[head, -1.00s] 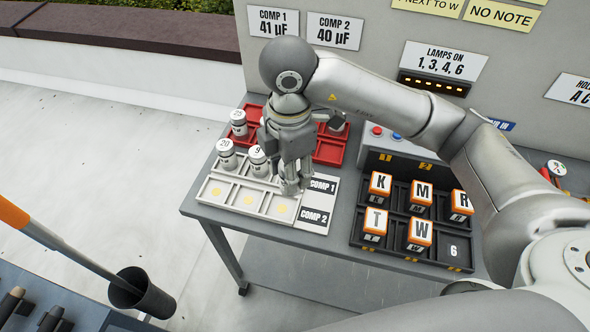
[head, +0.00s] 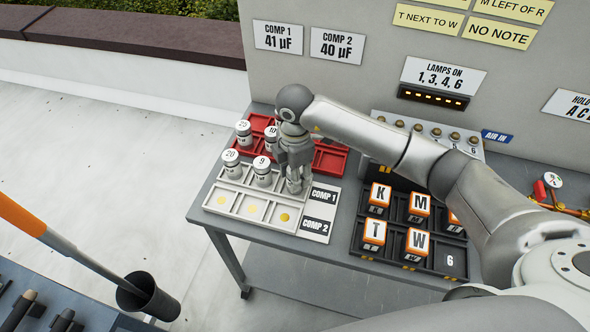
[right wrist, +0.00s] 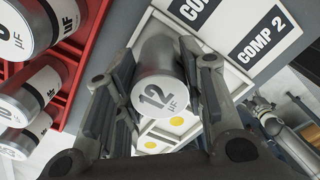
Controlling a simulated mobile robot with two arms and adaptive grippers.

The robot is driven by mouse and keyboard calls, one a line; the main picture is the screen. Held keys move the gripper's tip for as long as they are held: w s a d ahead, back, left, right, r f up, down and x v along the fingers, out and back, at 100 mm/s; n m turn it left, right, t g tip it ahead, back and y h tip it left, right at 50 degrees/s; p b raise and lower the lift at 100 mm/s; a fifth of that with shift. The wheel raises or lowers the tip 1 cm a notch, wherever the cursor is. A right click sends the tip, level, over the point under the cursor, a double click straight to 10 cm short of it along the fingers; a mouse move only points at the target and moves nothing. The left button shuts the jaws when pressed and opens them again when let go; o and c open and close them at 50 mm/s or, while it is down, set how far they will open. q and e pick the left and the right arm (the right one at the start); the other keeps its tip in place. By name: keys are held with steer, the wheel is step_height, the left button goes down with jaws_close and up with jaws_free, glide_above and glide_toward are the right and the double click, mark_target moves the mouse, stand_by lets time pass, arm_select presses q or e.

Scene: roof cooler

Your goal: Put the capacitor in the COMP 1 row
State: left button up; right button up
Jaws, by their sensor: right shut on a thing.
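My right gripper (head: 294,168) is shut on a silver capacitor (head: 293,185). In the right wrist view this capacitor (right wrist: 160,85) is marked 12 µF and sits between both fingers (right wrist: 158,95). It is upright at the right-hand cell of the COMP 1 row of the white tray (head: 247,221); I cannot tell whether its base touches the cell floor. Capacitors marked 20 (head: 231,162) and 9 (head: 262,172) stand in the other two cells of that row. The COMP 2 row in front is empty, with yellow dots showing.
A red tray (head: 329,160) behind holds more capacitors, including one marked 25 (head: 243,133). A wall sign (head: 278,36) reads COMP 1, 41 µF. A black tray with lettered orange blocks (head: 374,235) stands to the right, under my right arm.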

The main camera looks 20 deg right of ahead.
steer(key=shift+f, duration=0.25)
steer(key=o, duration=1.1)
steer(key=shift+r, duration=0.1)
steer(key=shift+r, duration=0.15)
steer(key=shift+r+b, duration=0.3)
steer(key=shift+r, duration=0.1)
step_height(320, 180, up, 10)
steer(key=shift+f+b, duration=0.15)
steer(key=shift+b, duration=1.05)
steer(key=shift+r, duration=0.75)
